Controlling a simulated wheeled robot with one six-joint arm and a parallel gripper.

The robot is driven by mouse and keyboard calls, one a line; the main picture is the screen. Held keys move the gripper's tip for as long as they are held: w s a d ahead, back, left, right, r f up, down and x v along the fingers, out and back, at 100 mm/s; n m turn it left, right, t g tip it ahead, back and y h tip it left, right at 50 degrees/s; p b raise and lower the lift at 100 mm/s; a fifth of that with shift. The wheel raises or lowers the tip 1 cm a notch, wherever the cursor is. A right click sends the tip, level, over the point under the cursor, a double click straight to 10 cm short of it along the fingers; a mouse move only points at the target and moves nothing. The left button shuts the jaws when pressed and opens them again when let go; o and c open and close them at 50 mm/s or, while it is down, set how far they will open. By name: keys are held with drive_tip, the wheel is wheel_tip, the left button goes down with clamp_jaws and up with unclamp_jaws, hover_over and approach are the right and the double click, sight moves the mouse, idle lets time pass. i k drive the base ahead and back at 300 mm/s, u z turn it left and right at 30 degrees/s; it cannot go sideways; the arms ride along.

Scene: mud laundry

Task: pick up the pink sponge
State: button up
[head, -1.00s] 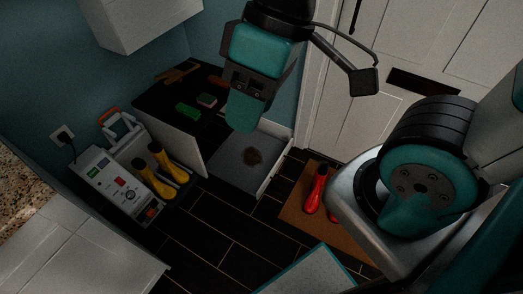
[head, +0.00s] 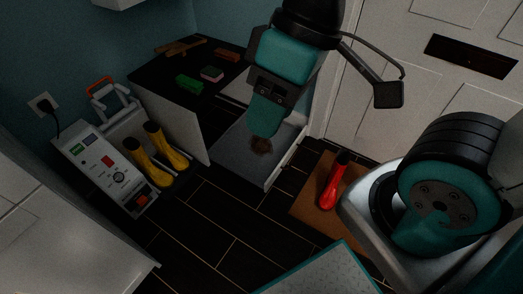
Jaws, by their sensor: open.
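The pink sponge (head: 211,73) is a small pale pink block lying on the dark top of a low cabinet (head: 150,83), left of the picture's middle. A green block (head: 188,83) lies just to its left and nearer. My gripper (head: 264,128) hangs from above to the right of the sponge, apart from it. It appears over the grey tray area beside the cabinet. It is open and nothing shows in it; its fingers are seen mostly edge-on.
A reddish-brown block (head: 227,55) and a wooden item (head: 180,46) share the cabinet top. Yellow boots (head: 150,158) and a white appliance (head: 105,165) stand at left. Dark floor in front is clear.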

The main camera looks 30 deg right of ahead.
sight(210, 73)
drive_tip(key=u, duration=0.1)
drive_tip(key=k, duration=0.35)
drive_tip(key=u, duration=0.8)
drive_tip(key=i, duration=1.1)
drive_tip(key=z, duration=1.05)
drive_tip(key=i, duration=0.65)
drive_tip(key=z, duration=0.35)
